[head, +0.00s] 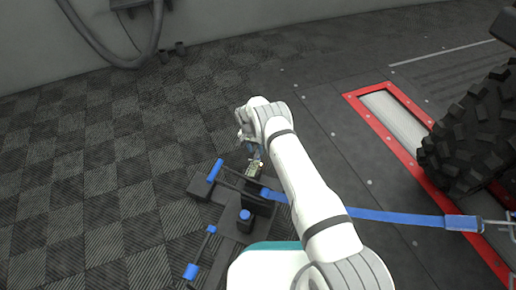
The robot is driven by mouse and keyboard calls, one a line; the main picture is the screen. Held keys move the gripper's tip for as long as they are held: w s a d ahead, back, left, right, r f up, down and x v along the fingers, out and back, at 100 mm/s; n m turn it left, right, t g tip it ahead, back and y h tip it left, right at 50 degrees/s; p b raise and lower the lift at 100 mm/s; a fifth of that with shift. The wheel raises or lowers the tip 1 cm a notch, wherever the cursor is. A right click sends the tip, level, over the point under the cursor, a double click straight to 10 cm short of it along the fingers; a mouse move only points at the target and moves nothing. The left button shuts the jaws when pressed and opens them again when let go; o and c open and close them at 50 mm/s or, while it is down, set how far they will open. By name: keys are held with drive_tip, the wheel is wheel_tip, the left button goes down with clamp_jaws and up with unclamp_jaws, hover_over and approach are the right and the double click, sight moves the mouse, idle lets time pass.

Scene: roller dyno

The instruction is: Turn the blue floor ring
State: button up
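My gripper (255,167) points down at the far end of my white arm, over a black floor device (228,222) on the checkered tiles. It is small in this view, and I cannot tell whether its fingers are open or shut. I cannot make out a clear blue ring. A bit of blue shows beside the gripper, partly hidden by the arm and wrist. The device carries a short round blue knob (245,214), a blue bar (215,170) at its upper left and a blue end piece (190,271) at its lower left.
A blue strap (400,217) runs from the device under my arm to a metal hook at the right. A large black tire (475,135) stands by a red-framed floor opening (382,104). A hose (120,58) hangs on the back wall. The tiles at left are clear.

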wheel_tip(320, 180, up, 8)
drive_tip(key=a+p, duration=0.1)
drive_tip(key=p, duration=0.2)
drive_tip(key=shift+w+a+f, duration=0.15)
drive_tip(key=shift+w+f, duration=0.1)
idle(0.4)
